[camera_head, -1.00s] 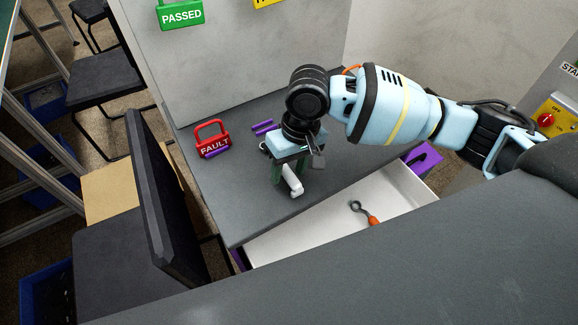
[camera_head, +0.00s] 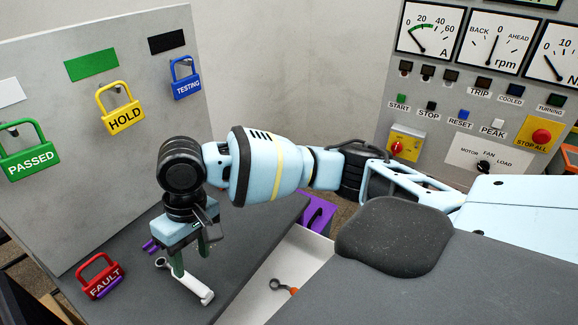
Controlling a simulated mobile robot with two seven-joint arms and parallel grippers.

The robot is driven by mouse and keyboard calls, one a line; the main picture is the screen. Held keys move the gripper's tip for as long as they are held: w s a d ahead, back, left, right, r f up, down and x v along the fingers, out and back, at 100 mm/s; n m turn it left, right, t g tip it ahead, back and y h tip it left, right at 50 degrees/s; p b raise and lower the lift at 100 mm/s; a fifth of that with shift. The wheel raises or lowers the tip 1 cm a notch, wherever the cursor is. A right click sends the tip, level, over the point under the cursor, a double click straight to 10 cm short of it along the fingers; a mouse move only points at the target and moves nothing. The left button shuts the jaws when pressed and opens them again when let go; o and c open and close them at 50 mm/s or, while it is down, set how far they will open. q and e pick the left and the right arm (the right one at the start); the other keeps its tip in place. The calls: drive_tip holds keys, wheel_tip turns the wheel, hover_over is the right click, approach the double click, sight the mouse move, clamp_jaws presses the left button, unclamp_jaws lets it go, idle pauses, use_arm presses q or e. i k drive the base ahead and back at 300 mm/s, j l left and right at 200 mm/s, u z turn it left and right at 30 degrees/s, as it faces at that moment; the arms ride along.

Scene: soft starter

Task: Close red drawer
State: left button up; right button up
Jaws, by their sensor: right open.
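An open drawer (camera_head: 297,262) with a white inside sticks out from under the grey tabletop. It shows purple at its far end (camera_head: 316,212); I see no red on it. My grey body part covers its right and near part. An orange-handled tool (camera_head: 283,286) lies inside. My right gripper (camera_head: 191,258) is open, pointing down over the tabletop left of the drawer, apart from it. Beneath the gripper is a white-handled tool (camera_head: 194,288); whether they touch I cannot tell. My left gripper is not in view.
A red FAULT padlock (camera_head: 101,277) lies on the tabletop (camera_head: 245,233) at left, with purple pieces (camera_head: 150,246) nearby. A grey board (camera_head: 60,100) with green, yellow and blue padlocks stands behind. A control panel (camera_head: 460,110) with gauges and buttons is at right.

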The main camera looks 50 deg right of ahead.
sight(302, 252)
drive_tip(key=k, duration=1.45)
